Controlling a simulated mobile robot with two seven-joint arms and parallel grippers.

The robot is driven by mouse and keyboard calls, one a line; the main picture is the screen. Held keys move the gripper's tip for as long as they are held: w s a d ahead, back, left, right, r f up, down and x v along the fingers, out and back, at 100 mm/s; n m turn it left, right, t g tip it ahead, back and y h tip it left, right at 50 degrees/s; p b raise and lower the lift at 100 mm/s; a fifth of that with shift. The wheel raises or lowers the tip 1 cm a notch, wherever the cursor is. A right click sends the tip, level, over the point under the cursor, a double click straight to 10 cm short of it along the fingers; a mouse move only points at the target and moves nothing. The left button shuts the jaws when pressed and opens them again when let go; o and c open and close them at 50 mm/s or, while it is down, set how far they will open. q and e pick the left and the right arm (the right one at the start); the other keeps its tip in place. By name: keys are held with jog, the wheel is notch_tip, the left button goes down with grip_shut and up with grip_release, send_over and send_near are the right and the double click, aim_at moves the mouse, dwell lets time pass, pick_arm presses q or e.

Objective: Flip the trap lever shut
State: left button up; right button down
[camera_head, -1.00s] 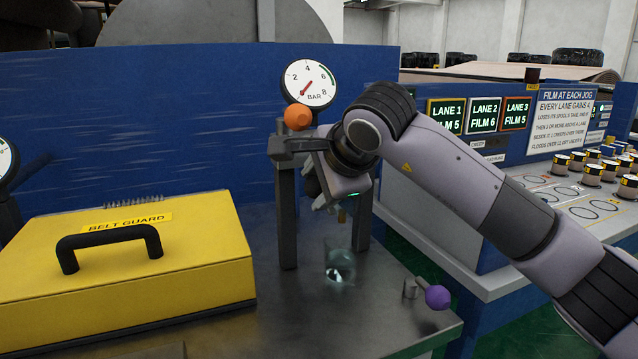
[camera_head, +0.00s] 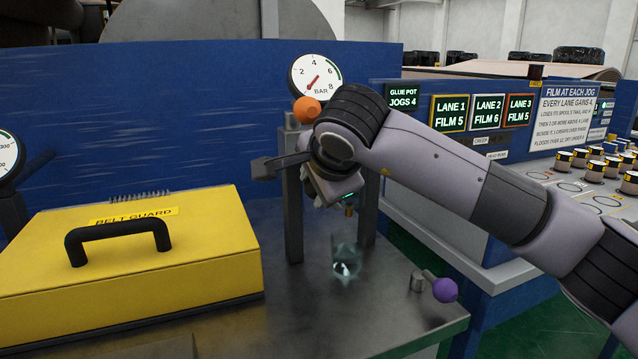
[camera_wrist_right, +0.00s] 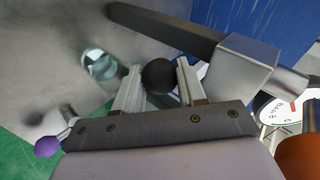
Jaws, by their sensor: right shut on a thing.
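My right gripper (camera_head: 318,192) reaches in from the right beside a grey two-post stand (camera_head: 294,210) on the metal bench. In the right wrist view its two fingers (camera_wrist_right: 159,88) are shut on a black ball knob (camera_wrist_right: 159,76). A dark lever bar (camera_head: 277,165) sticks out left of the gripper and also shows in the wrist view (camera_wrist_right: 165,28). Its joint to the knob is hidden. An orange ball knob (camera_head: 306,110) sits atop the stand. A purple ball knob (camera_head: 445,290) is on a short lever at the bench's right. No label shows which is the trap lever. My left gripper is out of view.
A glass bowl (camera_head: 345,262) is below the gripper. A yellow belt guard box (camera_head: 130,255) with a black handle fills the left. A pressure gauge (camera_head: 315,77) stands behind the stand.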

jog(key=shift+s+a+f+n+t+h+b, duration=0.1)
jog(key=shift+a+f+n+t+h+b, duration=0.3)
jog(key=shift+h, duration=0.3)
jog(key=shift+s+a+f+b, duration=0.15)
jog(key=shift+a+f+b, duration=0.2)
jog(key=shift+f+b, duration=0.5)
jog(key=shift+s+a+f+b, duration=0.1)
jog(key=shift+a+f+b, duration=0.2)
jog(key=shift+f+b, duration=0.6)
jog(key=shift+s+a+f+b, duration=0.15)
jog(key=shift+a+f+b, duration=0.2)
jog(key=shift+f+b, duration=0.5)
jog(key=c, duration=0.9)
grip_release()
jog(key=shift+d, duration=0.1)
jog(key=shift+c, duration=0.2)
jog(key=shift+w+r, duration=0.1)
jog(key=shift+r, duration=0.05)
